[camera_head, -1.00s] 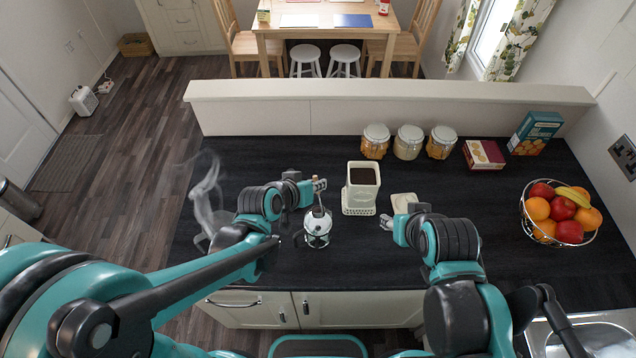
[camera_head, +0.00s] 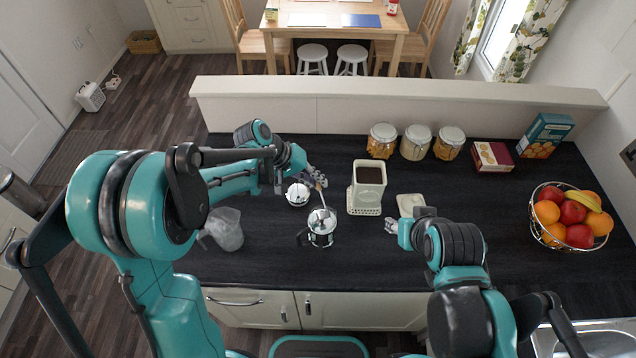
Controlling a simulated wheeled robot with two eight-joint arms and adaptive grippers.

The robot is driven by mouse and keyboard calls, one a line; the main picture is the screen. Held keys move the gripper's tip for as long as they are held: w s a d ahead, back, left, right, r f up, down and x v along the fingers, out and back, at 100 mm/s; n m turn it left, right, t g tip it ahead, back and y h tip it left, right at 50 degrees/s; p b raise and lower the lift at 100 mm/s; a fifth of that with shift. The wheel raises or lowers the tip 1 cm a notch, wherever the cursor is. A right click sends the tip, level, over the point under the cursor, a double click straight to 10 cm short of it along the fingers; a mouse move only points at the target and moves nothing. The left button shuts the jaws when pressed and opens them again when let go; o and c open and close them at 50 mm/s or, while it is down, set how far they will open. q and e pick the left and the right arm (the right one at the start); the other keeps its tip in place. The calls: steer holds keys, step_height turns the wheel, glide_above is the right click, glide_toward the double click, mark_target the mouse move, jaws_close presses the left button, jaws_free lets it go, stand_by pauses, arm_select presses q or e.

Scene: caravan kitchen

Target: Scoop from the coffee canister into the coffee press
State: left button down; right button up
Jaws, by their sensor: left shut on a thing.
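The coffee canister (camera_head: 367,194) stands open on the dark counter, with dark coffee inside. A pale square lid (camera_head: 410,203) lies to its right. The silver and glass coffee press (camera_head: 321,238) stands left and in front of the canister. My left gripper (camera_head: 316,177) is shut on the tan handle of a scoop (camera_head: 322,186), behind and above the press. The scoop's bowl is too small to make out against the press top. A round silver piece (camera_head: 297,194) sits just behind and left of the press. My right gripper (camera_head: 391,227) is in front of the lid; its opening is unclear.
Several jars (camera_head: 415,143) stand along the back ledge. Two boxes (camera_head: 545,135) and a wire fruit bowl (camera_head: 569,243) are at the right. A translucent grey vessel (camera_head: 224,230) stands at the left, partly behind my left arm. The counter front is clear.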

arm_select(q)
steer(key=shift+w+a+f+n+g+h+b, duration=0.1)
steer(key=shift+w+f+n+g+h+b, duration=0.2)
steer(key=shift+f+g+b, duration=0.55)
steer(key=shift+w+a+f+n+g+h+b, duration=0.1)
steer(key=shift+w+f+n+g+h+b, duration=0.15)
steer(key=shift+f+g+b, duration=0.55)
steer(key=shift+w+r, duration=0.1)
steer(key=shift+r, duration=0.15)
